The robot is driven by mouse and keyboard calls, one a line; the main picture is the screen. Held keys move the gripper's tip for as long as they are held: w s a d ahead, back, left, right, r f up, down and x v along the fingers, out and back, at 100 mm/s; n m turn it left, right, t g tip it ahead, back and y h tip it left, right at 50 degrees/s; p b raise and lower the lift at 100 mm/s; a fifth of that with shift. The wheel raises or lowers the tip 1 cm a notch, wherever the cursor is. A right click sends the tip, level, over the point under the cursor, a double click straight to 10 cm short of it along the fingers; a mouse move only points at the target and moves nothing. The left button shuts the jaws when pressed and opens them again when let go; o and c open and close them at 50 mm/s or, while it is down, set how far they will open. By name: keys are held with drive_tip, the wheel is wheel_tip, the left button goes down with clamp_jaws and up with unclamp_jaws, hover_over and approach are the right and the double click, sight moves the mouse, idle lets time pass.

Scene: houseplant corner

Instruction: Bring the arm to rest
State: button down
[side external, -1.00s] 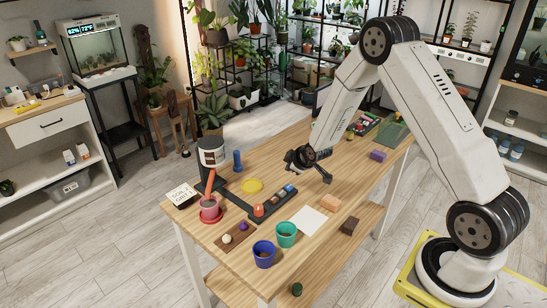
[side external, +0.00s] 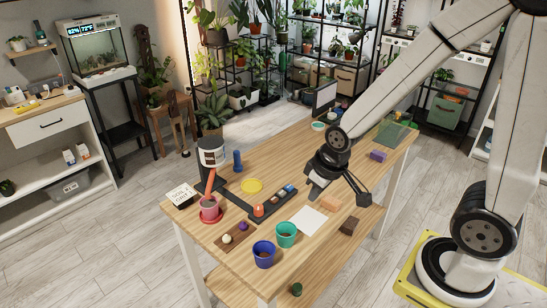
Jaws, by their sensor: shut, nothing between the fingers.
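My gripper (side external: 315,192) hangs over the right half of the wooden table (side external: 285,150), close to the white sheet (side external: 309,218) in this view. It points down and is shut with nothing in it. I cannot tell exactly how high it is above the table. The arm comes in from the right, its upper links running out of the top of the picture.
A red pot (side external: 209,211) is at the left. A laptop-like screen (side external: 325,97) stands behind.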

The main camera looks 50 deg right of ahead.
drive_tip(key=s, duration=0.1)
drive_tip(key=s+a, duration=0.1)
drive_tip(key=shift+s+r+g, duration=0.2)
drive_tip(key=shift+s+g, duration=0.1)
drive_tip(key=c, duration=1.3)
unclamp_jaws()
